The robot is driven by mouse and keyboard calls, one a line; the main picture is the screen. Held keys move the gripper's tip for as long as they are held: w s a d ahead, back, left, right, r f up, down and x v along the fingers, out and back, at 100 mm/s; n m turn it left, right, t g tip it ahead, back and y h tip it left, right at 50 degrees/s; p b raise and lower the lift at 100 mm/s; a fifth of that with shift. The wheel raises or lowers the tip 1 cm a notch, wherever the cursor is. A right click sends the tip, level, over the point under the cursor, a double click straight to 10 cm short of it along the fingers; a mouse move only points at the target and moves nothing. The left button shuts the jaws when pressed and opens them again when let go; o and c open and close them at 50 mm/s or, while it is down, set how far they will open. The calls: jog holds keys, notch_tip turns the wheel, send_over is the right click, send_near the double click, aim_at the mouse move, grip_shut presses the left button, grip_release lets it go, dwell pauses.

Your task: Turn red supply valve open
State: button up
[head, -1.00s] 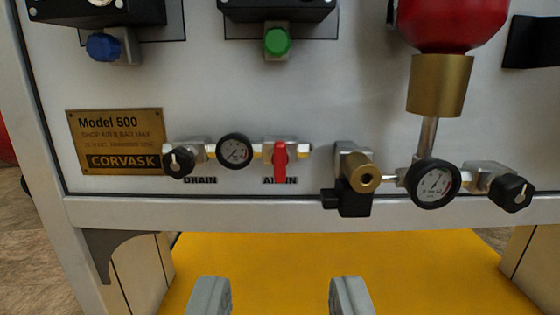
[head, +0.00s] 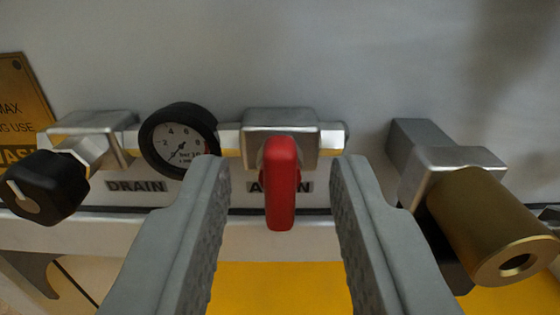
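The red supply valve handle (head: 281,185) points straight down from its silver valve body (head: 280,130), in the middle of the head view. It partly covers the "AIR IN" label (head: 306,186). My gripper (head: 280,180) is open, with one grey finger on each side of the handle and a clear gap to both. The fingers do not appear to touch the handle. How far the fingertips are from the panel in depth is hard to tell.
A round gauge (head: 180,141) and a black drain knob (head: 45,187) sit left of the valve. A brass cylinder fitting (head: 490,225) juts out at the right, near my right finger. A yellow surface (head: 270,285) lies below the panel.

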grip_shut()
jog(key=shift+n, duration=0.3)
jog(key=n, duration=0.4)
jog(key=shift+a, duration=0.1)
jog(key=n, duration=0.5)
jog(key=shift+f, duration=0.1)
jog(key=n, duration=0.4)
jog(key=shift+a, duration=0.1)
jog(key=shift+f+n, duration=0.15)
jog(key=shift+n, duration=1.95)
